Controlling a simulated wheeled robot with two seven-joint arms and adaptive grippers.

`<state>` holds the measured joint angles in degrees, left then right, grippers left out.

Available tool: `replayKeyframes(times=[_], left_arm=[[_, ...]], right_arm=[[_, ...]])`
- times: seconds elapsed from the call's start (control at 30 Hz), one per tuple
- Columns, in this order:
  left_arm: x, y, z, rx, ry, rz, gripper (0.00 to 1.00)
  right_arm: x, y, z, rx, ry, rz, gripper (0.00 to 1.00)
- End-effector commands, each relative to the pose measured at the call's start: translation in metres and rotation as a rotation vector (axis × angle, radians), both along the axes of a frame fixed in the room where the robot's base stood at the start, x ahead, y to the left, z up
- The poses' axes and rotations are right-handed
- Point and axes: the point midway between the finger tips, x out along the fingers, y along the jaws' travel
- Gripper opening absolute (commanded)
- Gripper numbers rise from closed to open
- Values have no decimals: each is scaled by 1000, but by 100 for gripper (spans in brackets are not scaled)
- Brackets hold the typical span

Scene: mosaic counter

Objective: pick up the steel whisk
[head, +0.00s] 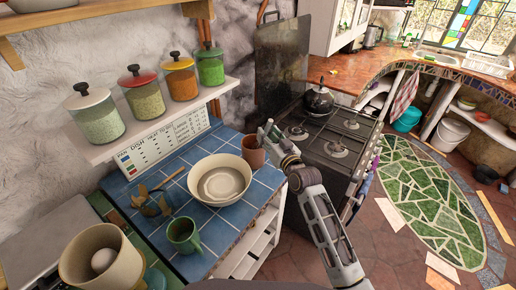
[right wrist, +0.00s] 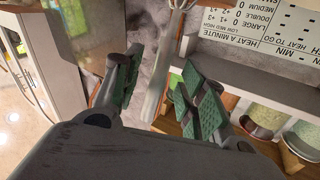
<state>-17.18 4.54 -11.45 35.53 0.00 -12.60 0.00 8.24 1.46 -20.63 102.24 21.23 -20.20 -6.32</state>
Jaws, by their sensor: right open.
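The steel whisk (right wrist: 158,85) shows in the right wrist view as a long grey handle with the start of its wires at the top edge. Its handle runs between the two green-padded fingers of my right gripper (right wrist: 157,92), which is open with gaps beside the handle. In the head view, my right gripper (head: 274,136) is just right of and above a terracotta cup (head: 253,152) at the back right of the blue-tiled counter (head: 262,190). The whisk is hard to tell from the fingers there. My left gripper is not in view.
A cream bowl (head: 219,181), a green mug (head: 184,236) and a beige pot (head: 97,256) stand on the near side. A shelf (head: 155,125) with several lidded jars overhangs the counter's back. The stove (head: 328,143) with a kettle (head: 319,99) is to the right.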

Motion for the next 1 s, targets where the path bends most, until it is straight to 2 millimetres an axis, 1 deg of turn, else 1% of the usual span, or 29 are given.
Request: replayKeyframes(times=[0.1,0.3,0.87,1.0], left_arm=[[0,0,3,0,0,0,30],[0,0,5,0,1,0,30],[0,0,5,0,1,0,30],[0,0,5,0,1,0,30]], right_arm=[[10,5,2,1,-1,1,42],[20,11,1,0,0,1,42],[22,11,0,1,0,0,42],[22,11,0,1,0,0,24]])
